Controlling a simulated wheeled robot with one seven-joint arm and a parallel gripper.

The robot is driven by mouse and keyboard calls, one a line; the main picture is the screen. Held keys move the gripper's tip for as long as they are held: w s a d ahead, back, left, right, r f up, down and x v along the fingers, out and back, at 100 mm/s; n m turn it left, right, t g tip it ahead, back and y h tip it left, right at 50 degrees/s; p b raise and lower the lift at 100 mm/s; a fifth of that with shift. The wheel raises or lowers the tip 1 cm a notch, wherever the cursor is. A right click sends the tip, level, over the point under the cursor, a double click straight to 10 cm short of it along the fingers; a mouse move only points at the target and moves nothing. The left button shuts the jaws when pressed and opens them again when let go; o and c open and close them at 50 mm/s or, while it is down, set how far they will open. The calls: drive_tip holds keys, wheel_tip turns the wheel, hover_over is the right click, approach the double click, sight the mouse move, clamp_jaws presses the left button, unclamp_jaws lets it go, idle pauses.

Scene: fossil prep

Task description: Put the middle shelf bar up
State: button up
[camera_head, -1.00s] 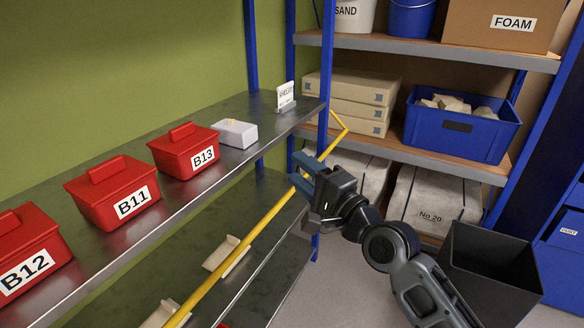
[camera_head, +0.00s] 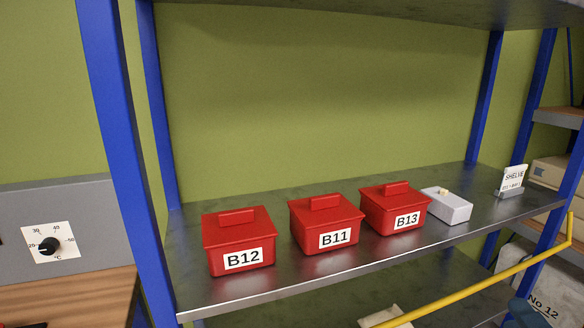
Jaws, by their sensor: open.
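The yellow shelf bar (camera_head: 480,288) slants across the lower right, below the front edge of the middle shelf (camera_head: 290,287). Its right end bends up in a short arm near the right picture edge. Its left part runs out of the bottom of the picture. The bar hangs low, not across the fronts of the boxes.
Red boxes B12 (camera_head: 238,238), B11 (camera_head: 325,222) and B13 (camera_head: 394,208) stand on the middle shelf. A white box (camera_head: 448,208) and a small sign (camera_head: 512,181) stand to their right. A blue post (camera_head: 118,150) rises at left beside a dial panel (camera_head: 50,245).

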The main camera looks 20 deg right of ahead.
drive_tip(key=s+a+f+n+g+y, duration=0.1)
drive_tip(key=s+a+f+n+y, duration=0.1)
drive_tip(key=s+a+n, duration=0.7)
drive_tip(key=s+a+f+n+g+y, duration=0.1)
drive_tip(key=s+a+f+n+y, duration=0.2)
drive_tip(key=s+a+n, duration=0.6)
drive_tip(key=s+a, duration=0.1)
drive_tip(key=s, duration=0.2)
drive_tip(key=shift+a+n+g+y, duration=0.3)
drive_tip(key=shift+n+g+y, duration=0.1)
